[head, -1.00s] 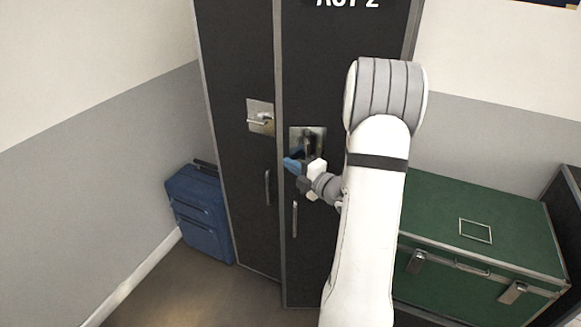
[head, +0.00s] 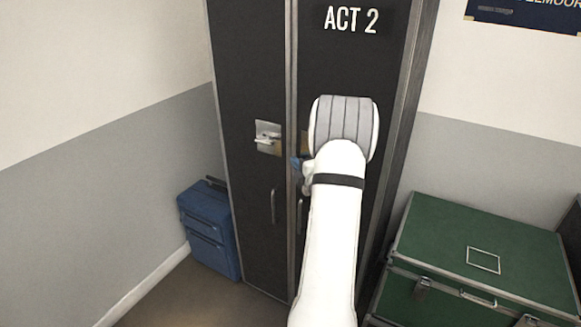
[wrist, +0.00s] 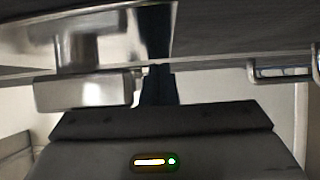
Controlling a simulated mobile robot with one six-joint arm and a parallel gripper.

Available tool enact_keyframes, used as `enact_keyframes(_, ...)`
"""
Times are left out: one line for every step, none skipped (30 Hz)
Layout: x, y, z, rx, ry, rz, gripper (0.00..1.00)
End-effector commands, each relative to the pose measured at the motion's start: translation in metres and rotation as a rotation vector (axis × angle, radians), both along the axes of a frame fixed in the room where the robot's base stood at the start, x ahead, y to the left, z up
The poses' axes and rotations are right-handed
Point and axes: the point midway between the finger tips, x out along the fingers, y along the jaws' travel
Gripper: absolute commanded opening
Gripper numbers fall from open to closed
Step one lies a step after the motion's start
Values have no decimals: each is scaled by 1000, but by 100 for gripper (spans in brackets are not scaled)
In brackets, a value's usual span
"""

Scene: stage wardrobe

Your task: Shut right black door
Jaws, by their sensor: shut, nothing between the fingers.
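The right black door (head: 340,70) carries white "ACT 2" lettering and stands beside the left black door (head: 250,80), with a narrow seam between them. The right door looks nearly or fully in line with the left; my arm hides its lower part. My gripper (head: 296,163) has blue fingers and is shut and empty, at the right door's latch near the seam. In the wrist view the dark blue fingers (wrist: 157,60) reach up to the door face beside a metal latch (wrist: 85,92). Whether they touch it I cannot tell.
A metal latch (head: 267,138) and an upright pull handle (head: 273,206) are on the left door. A blue suitcase (head: 208,230) stands on the floor at left. A green trunk (head: 480,240) stands to the right. Some floor at lower left is clear.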

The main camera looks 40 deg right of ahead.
Motion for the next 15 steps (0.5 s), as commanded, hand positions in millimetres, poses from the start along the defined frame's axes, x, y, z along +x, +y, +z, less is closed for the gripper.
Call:
enact_keyframes(0, -3, 3, -4, -3, -5, 0)
enact_keyframes(-1, -5, 3, -4, -4, -7, 0)
enact_keyframes(-2, -6, 3, -5, -4, -9, 0)
enact_keyframes(-3, -7, 3, -5, -5, -10, 0)
enact_keyframes(-3, -8, 4, -5, -5, -12, 0)
enact_keyframes(-4, -9, 4, -6, -5, -14, 0)
enact_keyframes(-5, -10, 4, -6, -6, -15, 0)
enact_keyframes(-5, -11, 4, -6, -6, -16, 0)
enact_keyframes(-6, -12, 4, -6, -6, -17, 0)
enact_keyframes(-6, -12, 4, -6, -6, -18, 0)
enact_keyframes(-6, -12, 4, -6, -6, -19, 0)
enact_keyframes(-7, -10, 4, -6, -6, -19, 0)
enact_keyframes(-8, -8, 4, -6, -6, -19, 0)
enact_keyframes(-8, -5, 4, -5, -6, -18, 0)
enact_keyframes(-9, 0, 4, -5, -6, -17, 0)
